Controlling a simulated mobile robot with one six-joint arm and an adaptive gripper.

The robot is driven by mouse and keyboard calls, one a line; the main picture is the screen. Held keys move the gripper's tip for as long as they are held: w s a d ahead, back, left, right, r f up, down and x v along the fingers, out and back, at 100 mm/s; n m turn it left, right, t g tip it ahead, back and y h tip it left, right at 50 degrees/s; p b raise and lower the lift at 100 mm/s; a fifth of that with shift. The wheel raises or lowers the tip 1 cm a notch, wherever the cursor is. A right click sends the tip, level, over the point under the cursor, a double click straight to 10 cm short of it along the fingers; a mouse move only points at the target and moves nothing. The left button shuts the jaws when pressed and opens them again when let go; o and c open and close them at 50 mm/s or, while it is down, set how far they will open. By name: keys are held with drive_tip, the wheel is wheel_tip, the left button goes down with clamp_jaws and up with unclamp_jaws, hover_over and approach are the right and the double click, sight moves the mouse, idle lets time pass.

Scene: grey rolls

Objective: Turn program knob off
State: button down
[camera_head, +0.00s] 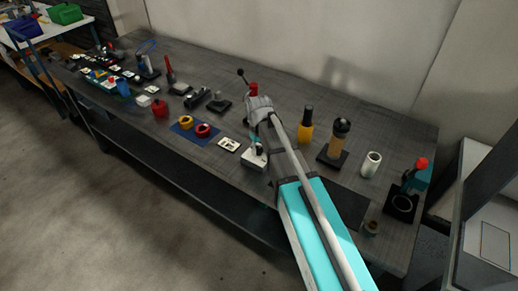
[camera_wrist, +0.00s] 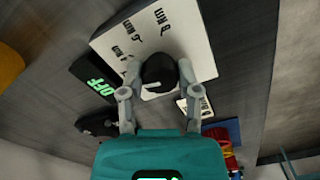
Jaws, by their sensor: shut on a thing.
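The program knob (camera_wrist: 159,72) is black and round, with a short white mark on its lower side in the wrist view. It sits on a white panel (camera_wrist: 200,40) with black minute labels. A green OFF label (camera_wrist: 102,85) glows on a dark plate at the knob's left. My gripper (camera_wrist: 160,78) has its two grey fingers closed on either side of the knob. In the head view my gripper (camera_head: 257,148) reaches down to the small white box (camera_head: 253,161) near the bench's front edge; the knob is hidden there by my gripper.
A white card (camera_head: 229,144) and a blue mat (camera_head: 184,132) with red and yellow rings lie left of the box. A yellow bottle (camera_head: 305,130), a brown-and-black cylinder (camera_head: 337,142) and a white cup (camera_head: 371,164) stand at the right. A black lever with a ball (camera_head: 241,73) stands behind.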

drive_tip(key=shift+n, duration=1.2)
drive_tip(key=shift+c, duration=1.5)
unclamp_jaws()
drive_tip(key=shift+m, duration=0.3)
